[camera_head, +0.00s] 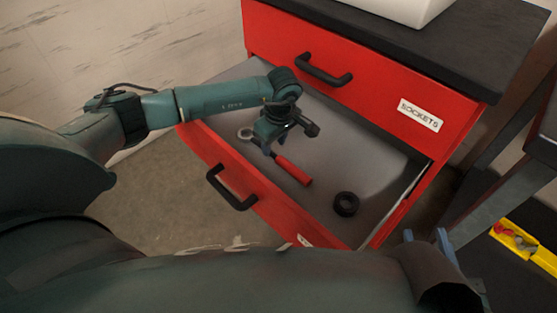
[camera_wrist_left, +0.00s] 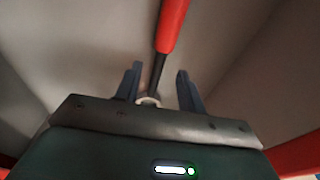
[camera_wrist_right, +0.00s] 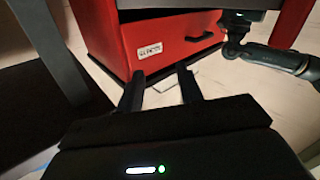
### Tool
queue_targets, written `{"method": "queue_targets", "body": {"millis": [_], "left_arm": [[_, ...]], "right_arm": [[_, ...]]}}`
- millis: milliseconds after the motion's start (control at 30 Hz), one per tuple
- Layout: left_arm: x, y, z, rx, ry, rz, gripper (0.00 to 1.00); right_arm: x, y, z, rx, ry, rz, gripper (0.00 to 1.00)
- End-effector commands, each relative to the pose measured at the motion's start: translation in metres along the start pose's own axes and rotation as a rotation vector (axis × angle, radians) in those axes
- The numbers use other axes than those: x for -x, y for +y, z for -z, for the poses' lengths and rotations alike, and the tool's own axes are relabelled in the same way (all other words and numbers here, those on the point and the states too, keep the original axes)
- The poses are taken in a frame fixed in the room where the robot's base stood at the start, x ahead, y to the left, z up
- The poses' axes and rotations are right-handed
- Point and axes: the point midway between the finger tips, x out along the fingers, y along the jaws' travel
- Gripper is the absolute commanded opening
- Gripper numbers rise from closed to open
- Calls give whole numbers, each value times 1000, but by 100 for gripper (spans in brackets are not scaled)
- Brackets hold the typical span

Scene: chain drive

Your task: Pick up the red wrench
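The red wrench (camera_head: 293,170) lies in the open lower drawer (camera_head: 375,165), its red handle toward the front right and its metal ring end toward the back left. My left gripper (camera_head: 262,147) is over the wrench, pointing down into the drawer. In the left wrist view the open fingers of this gripper (camera_wrist_left: 160,70) stand on either side of the dark shaft, with gaps on both sides. The red handle (camera_wrist_left: 172,25) extends away at the top. I cannot tell the exact height above the shaft. My right gripper (camera_head: 425,236) is open and empty, outside the drawer at the right.
A black ring-shaped part (camera_head: 346,204) lies in the drawer right of the wrench. The closed upper drawer (camera_head: 380,85) labelled SOCKETS overhangs the back. The lower drawer's red front has a black handle (camera_head: 231,187). A yellow tray (camera_head: 528,248) with small parts sits at far right.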

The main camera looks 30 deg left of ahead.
Motion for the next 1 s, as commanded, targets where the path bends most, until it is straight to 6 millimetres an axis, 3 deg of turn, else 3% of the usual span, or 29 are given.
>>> {"method": "queue_targets", "body": {"millis": [33,200,500,1000], "left_arm": [[-13,-1,-1,1,-2,3,39],[-33,0,0,1,-1,1,39],[-37,0,0,1,-1,0,39],[-36,0,0,1,-1,0,0]], "right_arm": [[0,-2,-4,7,21,3,36],[-1,-5,-1,24,75,9,36],[0,-6,1,27,88,11,36],[0,-5,1,27,86,10,36]]}}
